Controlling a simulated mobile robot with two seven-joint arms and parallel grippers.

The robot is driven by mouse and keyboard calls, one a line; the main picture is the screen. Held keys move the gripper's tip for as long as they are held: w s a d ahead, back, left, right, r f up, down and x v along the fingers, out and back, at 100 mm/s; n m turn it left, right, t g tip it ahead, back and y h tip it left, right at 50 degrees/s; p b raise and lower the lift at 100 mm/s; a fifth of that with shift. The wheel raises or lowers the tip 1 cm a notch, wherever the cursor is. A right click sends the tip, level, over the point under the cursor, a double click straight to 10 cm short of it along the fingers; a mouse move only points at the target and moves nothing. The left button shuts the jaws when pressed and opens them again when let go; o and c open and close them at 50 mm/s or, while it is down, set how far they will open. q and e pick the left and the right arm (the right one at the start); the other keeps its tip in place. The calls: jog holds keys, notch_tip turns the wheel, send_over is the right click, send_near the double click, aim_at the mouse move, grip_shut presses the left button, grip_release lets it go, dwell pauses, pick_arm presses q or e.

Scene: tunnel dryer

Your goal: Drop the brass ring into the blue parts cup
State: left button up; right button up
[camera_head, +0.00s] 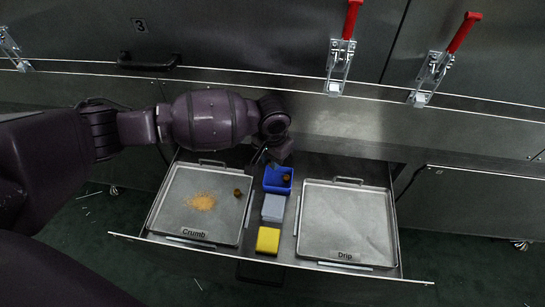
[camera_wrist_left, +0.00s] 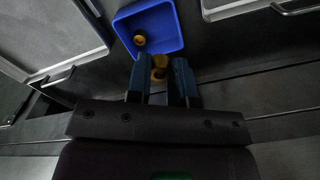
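The blue parts cup (camera_head: 268,187) stands open in the drawer, between two trays. It also shows in the left wrist view (camera_wrist_left: 172,45), just beyond the fingertips. One small round brass-brown piece (camera_head: 286,177) lies inside it, also seen in the left wrist view (camera_wrist_left: 139,40). My left gripper (camera_head: 271,157) is above the cup's wall-side edge, pointing down. In the left wrist view, its fingers (camera_wrist_left: 160,72) are closed around a brass ring (camera_wrist_left: 159,62), which fills the gap between them. The head view does not show this ring clearly. My right gripper is not in view.
The Drip tray (camera_head: 345,220) on the right looks empty. A grey box (camera_head: 273,208) and a yellow box (camera_head: 268,240) stand in front of the cup. Red-handled clamps (camera_head: 340,60) are on the wall.

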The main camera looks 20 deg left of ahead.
pick_arm(q)
jog(key=o, duration=0.5)
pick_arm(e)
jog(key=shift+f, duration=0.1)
pick_arm(q)
jog(key=shift+w+r, duration=0.1)
jog(key=shift+r, duration=0.4)
notch_tip(320, 180, up, 3)
jog(key=shift+r+p, duration=0.1)
jog(key=shift+p, duration=0.75)
notch_tip(320, 180, up, 7)
jog(key=p, duration=0.2)
jog(key=shift+f+p, duration=0.2)
jog(key=shift+p, duration=0.1)
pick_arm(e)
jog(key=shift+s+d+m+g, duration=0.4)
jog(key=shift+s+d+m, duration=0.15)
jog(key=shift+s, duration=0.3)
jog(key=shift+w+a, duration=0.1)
